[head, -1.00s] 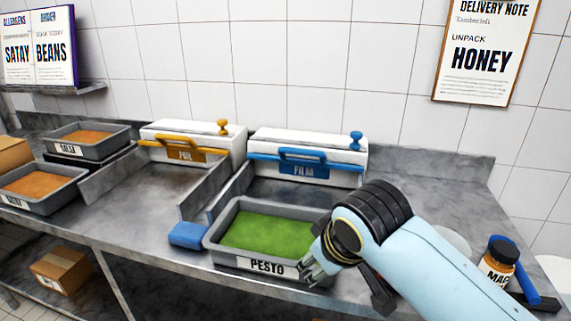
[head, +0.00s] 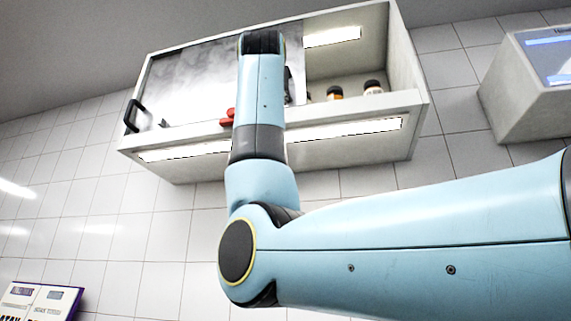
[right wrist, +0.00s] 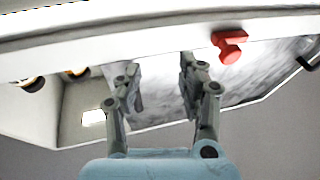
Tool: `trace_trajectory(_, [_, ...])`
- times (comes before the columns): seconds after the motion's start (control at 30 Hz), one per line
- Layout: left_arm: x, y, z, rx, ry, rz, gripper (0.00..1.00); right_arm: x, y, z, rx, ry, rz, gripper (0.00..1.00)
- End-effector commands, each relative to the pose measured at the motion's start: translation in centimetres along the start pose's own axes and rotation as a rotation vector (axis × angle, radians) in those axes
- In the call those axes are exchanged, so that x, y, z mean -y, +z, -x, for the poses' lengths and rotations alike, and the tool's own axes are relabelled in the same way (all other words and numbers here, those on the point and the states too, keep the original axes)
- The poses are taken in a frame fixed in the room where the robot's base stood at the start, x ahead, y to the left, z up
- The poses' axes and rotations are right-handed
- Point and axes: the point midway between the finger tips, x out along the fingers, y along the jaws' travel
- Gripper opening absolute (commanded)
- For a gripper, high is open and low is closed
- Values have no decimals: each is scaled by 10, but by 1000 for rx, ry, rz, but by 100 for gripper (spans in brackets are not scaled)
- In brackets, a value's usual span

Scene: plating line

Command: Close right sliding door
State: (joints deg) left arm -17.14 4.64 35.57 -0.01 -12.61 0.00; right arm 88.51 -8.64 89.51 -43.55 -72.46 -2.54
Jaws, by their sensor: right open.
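A white wall cabinet (head: 412,105) has grey metal sliding panels over its left part, and its right part is open. The front panel, seemingly the right sliding door (head: 200,75), has a dark upright handle (head: 288,85) near its right edge, partly hidden by my arm. Another black handle (head: 131,116) is at the far left. My right arm reaches up across the cabinet and hides its own gripper in the head view. In the right wrist view my right gripper (right wrist: 160,64) is open, its fingers spread before the metal panel (right wrist: 165,95), with the dark handle (right wrist: 138,101) close beside the left finger; contact is unclear.
Jars (head: 373,87) stand in the open section. A grey box-like unit with a screen (head: 535,85) is on the right.

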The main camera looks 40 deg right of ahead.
Motion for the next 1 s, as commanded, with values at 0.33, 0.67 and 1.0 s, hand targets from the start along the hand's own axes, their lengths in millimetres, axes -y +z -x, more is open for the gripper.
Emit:
trace_trajectory(0.33, [1, 0, 11, 2, 0, 0, 52, -41, -101, 17, -112, 70, -45, 40])
trace_trajectory(0.67, [3, -4, 49, 1, 1, 0, 52, -46, -110, -47, -111, 69, -45, 40])
trace_trajectory(1.0, [4, -6, 64, 1, 1, 1, 52, -47, -109, -77, -112, 66, -48, 40])
